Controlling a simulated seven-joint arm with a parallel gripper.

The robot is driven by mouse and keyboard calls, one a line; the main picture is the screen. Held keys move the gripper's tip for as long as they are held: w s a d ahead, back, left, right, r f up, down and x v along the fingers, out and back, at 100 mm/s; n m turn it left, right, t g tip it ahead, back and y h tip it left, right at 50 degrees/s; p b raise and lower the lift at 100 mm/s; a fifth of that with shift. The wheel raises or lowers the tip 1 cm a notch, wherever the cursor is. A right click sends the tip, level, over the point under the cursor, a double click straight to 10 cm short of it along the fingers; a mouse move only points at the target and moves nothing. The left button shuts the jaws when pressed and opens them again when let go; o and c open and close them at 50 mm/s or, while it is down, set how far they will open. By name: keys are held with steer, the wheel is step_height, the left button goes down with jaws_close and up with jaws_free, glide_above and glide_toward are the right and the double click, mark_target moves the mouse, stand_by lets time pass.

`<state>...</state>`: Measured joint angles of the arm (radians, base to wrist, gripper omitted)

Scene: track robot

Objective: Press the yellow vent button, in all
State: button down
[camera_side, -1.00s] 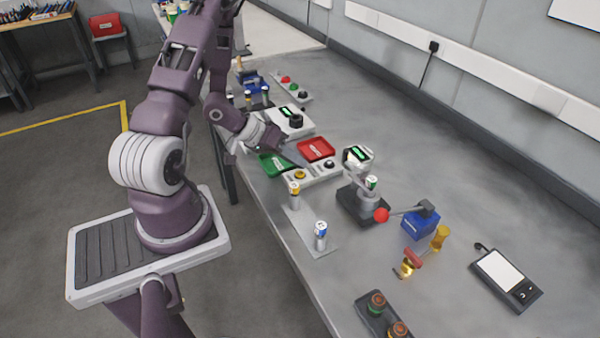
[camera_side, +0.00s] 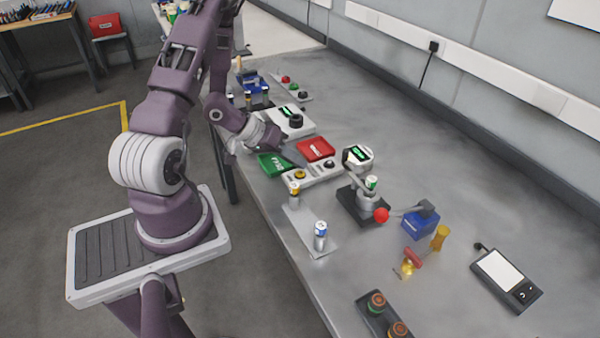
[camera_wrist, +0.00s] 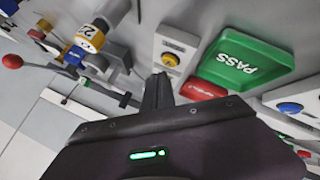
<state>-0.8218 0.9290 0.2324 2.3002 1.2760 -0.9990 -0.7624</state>
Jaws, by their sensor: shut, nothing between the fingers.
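The yellow button (camera_side: 300,174) sits at the left end of a white panel (camera_side: 324,173) on the bench, in front of the green and red trays. In the wrist view, the yellow button (camera_wrist: 171,59) is fully visible on its panel, just beyond and slightly right of the fingertips. My gripper (camera_side: 302,164) is shut and empty, pointing down toward the panel from the left. Its closed fingers also show in the wrist view (camera_wrist: 158,88). The fingertips look close to the button but apart from it in the picture; their height above the panel is hard to tell.
The green PASS tray (camera_wrist: 245,66) and red tray (camera_side: 316,149) lie beside the panel. A can (camera_side: 294,194) stands close in front, another can (camera_side: 320,236) nearer. A red-knobbed lever device (camera_side: 365,203) stands right of the panel.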

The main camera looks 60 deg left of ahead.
mark_target(296, 173)
steer(key=shift+f, duration=0.1)
steer(key=shift+f, duration=0.3)
steer(key=shift+f, duration=0.4)
stand_by(0.6)
steer(key=shift+r, duration=0.8)
steer(key=shift+r, duration=2.5)
